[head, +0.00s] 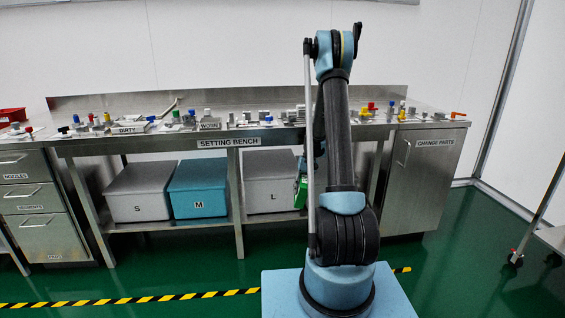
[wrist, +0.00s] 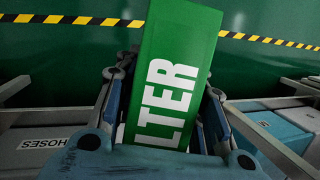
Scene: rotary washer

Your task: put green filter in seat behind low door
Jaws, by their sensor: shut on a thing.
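The green filter (wrist: 180,75) is a green block with large white lettering, of which "LTER" shows in the wrist view. My gripper (wrist: 168,90) is shut on it, with a finger along each side. In the head view a green part of the filter (head: 301,188) shows at the left edge of my arm, in front of the bench; my arm hides the rest. I cannot make out a filter seat or an open low door in either view.
The setting bench (head: 228,143) holds many small parts. Grey bin S (head: 138,190), blue bin M (head: 198,188) and grey bin L (head: 270,180) stand on its lower shelf. A closed change parts cabinet (head: 428,185) is at right. Green floor (head: 150,270) is clear in front.

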